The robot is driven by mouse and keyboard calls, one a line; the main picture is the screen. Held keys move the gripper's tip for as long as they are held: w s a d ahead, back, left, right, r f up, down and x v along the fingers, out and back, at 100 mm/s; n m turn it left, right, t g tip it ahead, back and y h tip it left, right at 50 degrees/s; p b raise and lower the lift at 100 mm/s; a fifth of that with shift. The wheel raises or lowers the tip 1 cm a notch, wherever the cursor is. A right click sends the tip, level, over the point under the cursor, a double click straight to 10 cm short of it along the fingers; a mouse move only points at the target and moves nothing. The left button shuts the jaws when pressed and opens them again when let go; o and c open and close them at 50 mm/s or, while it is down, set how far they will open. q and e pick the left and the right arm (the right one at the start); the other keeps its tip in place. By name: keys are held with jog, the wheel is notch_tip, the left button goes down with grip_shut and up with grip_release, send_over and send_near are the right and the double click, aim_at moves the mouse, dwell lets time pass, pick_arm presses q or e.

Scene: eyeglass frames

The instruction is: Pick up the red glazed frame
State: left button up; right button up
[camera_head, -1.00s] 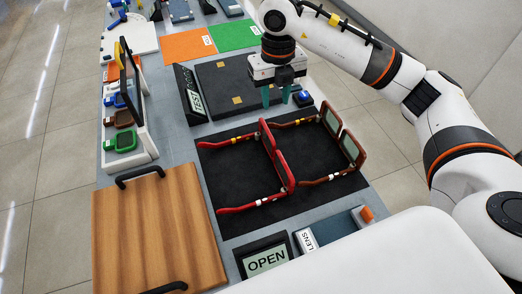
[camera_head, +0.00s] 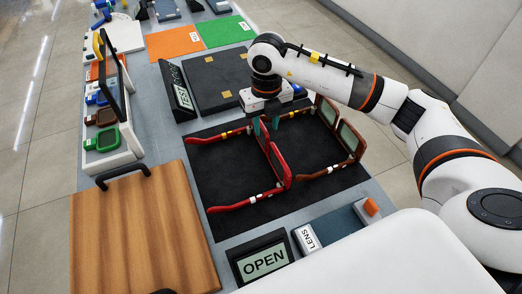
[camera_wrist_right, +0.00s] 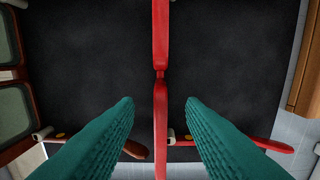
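The red frame (camera_head: 282,170) stands on a black mat (camera_head: 232,179), its front upright and its temples pointing left. A greenish lens seems to show in its near rim; the far rim is partly hidden by my gripper. In the right wrist view the red frame (camera_wrist_right: 160,60) is seen edge-on from above. My right gripper (camera_head: 264,126) is open at the far half of the frame. In the wrist view its teal fingers (camera_wrist_right: 159,103) lie on either side of the red front, with gaps on both sides. My left gripper is not in view.
A brown frame (camera_head: 354,142) with green lenses stands just right of the red one. A dark TEST pad (camera_head: 215,80) lies behind. A wooden board (camera_head: 140,230) is at front left, an OPEN sign (camera_head: 262,262) and LENS box (camera_head: 308,238) in front.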

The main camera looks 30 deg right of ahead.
aim_at(268, 139)
jog(key=f, duration=0.1)
jog(key=s+f, duration=0.1)
jog(key=f, duration=0.2)
jog(key=shift+s+f+p, duration=0.3)
jog(key=shift+f+p, duration=0.05)
jog(key=shift+p, duration=0.05)
jog(key=shift+w+f, duration=0.1)
jog(key=shift+f, duration=0.4)
grip_shut()
